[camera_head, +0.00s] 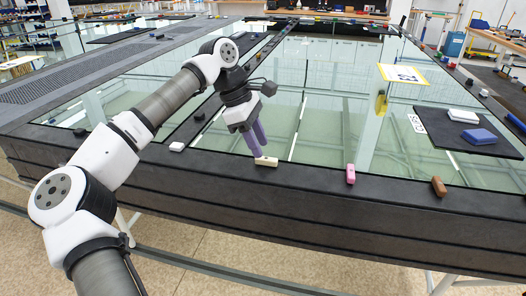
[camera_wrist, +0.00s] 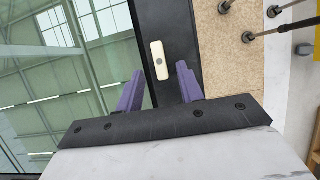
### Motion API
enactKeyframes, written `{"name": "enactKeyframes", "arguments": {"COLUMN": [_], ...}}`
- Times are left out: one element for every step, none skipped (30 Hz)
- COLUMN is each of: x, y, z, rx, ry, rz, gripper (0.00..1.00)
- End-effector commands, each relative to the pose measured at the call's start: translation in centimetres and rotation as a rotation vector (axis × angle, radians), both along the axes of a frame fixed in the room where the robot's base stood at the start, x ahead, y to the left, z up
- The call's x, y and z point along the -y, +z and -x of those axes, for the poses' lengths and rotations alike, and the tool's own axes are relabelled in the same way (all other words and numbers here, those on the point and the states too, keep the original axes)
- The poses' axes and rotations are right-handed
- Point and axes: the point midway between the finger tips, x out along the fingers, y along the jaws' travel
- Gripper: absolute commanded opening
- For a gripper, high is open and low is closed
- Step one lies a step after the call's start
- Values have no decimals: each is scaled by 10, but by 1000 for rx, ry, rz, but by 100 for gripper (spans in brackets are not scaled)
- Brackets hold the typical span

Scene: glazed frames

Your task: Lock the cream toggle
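The cream toggle (camera_head: 266,161) is a small elongated block on the black front border of the glazed frame (camera_head: 311,181). In the wrist view the cream toggle (camera_wrist: 159,60) has a dark round pivot near its middle and lies along the border, beside the glass edge. My gripper (camera_head: 260,146) points down with its purple fingers close to the toggle in the head view. In the wrist view my gripper (camera_wrist: 160,88) is open, with the toggle ahead of and partly between the two spread fingers. I cannot tell whether a finger touches it.
A pink toggle (camera_head: 350,174) and a brown toggle (camera_head: 438,186) stand on the same border to the right. A white toggle (camera_head: 177,146) is to the left. A black mat (camera_head: 470,140) with white and blue blocks lies on the glass at right.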

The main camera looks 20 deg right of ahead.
Motion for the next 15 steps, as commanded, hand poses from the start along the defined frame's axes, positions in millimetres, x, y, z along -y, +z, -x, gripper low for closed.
{"name": "enactKeyframes", "arguments": {"x": [2, 4, 6, 7, 8, 9, 10, 10, 11, 11, 11, 11, 11, 11, 11], "y": [-8, -11, -16, -19, -22, -25, -27, -29, -30, -31, -32, -32, -32, -32, -32], "z": [2, 3, 4, 5, 6, 6, 7, 7, 7, 8, 8, 8, 8, 8, 8], "rx": [-1, 0, -1, -1, -1, -1, -1, -1, 0, 0, 0, 0, 1, 1, 1], "ry": [-1, -1, 0, 1, 1, 0, 0, 0, 1, 1, 1, 1, 2, 2, 2], "rz": [1, 0, -1, 1, 1, 1, 1, 1, 0, 1, 1, 1, 2, 2, 2], "gripper": [37, 37, 37, 37, 37, 37, 37, 37, 37, 37, 37, 37, 37, 37, 37]}}
